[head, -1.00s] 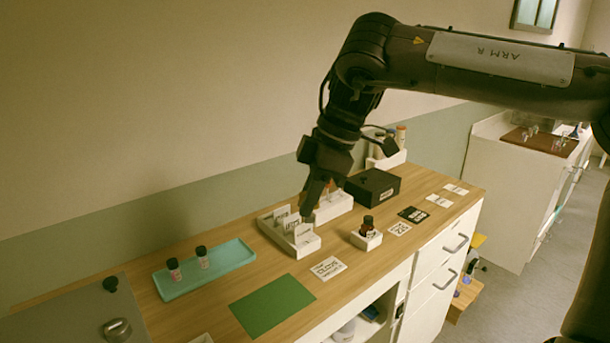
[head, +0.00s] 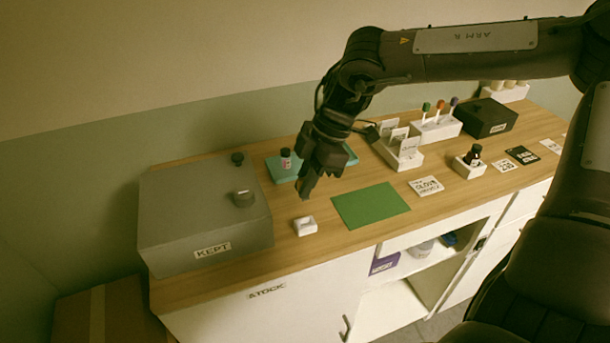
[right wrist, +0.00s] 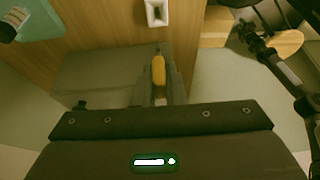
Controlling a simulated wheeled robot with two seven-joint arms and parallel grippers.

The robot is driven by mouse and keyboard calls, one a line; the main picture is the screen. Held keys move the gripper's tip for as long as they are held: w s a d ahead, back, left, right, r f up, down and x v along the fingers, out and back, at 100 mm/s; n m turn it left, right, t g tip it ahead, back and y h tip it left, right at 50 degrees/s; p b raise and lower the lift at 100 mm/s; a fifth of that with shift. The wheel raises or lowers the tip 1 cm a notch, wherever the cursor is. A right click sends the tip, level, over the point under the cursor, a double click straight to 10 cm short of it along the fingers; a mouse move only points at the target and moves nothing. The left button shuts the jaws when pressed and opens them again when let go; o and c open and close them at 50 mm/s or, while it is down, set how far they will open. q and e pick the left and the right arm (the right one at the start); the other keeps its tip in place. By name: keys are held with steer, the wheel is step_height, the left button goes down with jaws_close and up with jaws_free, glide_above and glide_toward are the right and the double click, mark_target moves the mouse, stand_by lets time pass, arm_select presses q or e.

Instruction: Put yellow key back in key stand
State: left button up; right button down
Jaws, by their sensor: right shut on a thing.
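My right gripper (head: 305,190) points down just above the small white key stand (head: 304,226) near the counter's front edge. In the right wrist view the gripper (right wrist: 160,82) is shut on the yellow key (right wrist: 158,68), which shows as a rounded yellow piece between the fingers. The key cannot be made out in the head view. The key stand also shows at the top of the right wrist view (right wrist: 157,12), with a dark opening in it and apart from the key. My left gripper is not in view.
A grey box marked KEPT (head: 205,215) stands left of the stand. A green mat (head: 370,205) lies to its right. A teal tray (head: 283,173) with a dark bottle (head: 285,160) is behind the gripper. A white card rack (head: 400,155) stands further right.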

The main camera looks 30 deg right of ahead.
steer(key=shift+f, duration=0.1)
steer(key=b, duration=0.5)
glide_above(300, 224)
steer(key=d, duration=0.1)
step_height(300, 224, down, 6)
steer(key=shift+s+d+r, duration=0.1)
steer(key=shift+r, duration=0.05)
steer(key=shift+b, duration=0.55)
stand_by(1.3)
steer(key=shift+f+b, duration=1.45)
steer(key=shift+f, duration=0.1)
steer(key=c, duration=1.4)
jaws_free()
steer(key=v, duration=0.7)
steer(key=shift+r, duration=0.35)
steer(key=shift+d, duration=0.15)
